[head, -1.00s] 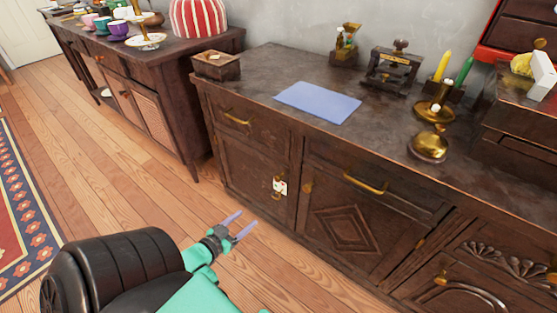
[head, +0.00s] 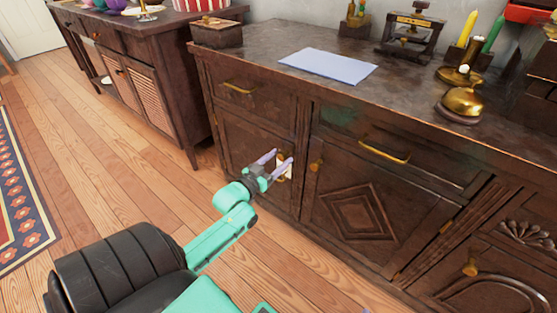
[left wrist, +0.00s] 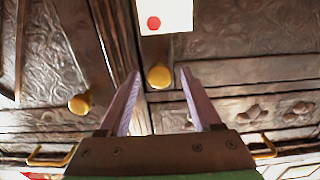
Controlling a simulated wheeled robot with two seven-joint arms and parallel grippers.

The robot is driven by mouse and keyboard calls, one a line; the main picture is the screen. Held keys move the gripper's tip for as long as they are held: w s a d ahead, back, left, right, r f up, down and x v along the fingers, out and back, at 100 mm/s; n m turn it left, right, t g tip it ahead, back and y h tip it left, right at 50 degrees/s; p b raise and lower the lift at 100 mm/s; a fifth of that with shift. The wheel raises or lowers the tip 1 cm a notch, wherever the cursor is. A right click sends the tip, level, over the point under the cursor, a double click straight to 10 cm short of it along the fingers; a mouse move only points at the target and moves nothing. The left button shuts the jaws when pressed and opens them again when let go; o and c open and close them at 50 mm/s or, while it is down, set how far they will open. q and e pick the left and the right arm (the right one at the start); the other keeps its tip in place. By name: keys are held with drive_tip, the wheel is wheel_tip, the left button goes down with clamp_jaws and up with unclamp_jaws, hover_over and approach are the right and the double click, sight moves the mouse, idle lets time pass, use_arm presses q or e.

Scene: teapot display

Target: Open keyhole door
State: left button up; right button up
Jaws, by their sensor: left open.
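The keyhole door (head: 235,150) is the small left door of the dark carved cabinet, and it looks shut. Its brass knob shows in the left wrist view (left wrist: 159,76), with a white tag with a red dot (left wrist: 165,16) beside it. In the head view the tag (head: 287,172) is partly hidden by my fingers. My left gripper (head: 282,156) is open in front of the knob. In the left wrist view its fingertips (left wrist: 160,72) stand on either side of the knob; contact cannot be told. A keyhole cannot be made out. Only a small purple tip, probably my right gripper, shows at the head view's bottom edge.
The neighbouring door with a diamond carving (head: 355,215) has its own knob (head: 316,165). Drawers with brass handles (head: 385,151) sit above. On top are a blue sheet (head: 328,66), a brass bell (head: 461,103) and candles. The wooden floor (head: 110,170) to the left is clear.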

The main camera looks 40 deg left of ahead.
use_arm(q)
clamp_jaws()
idle(1.4)
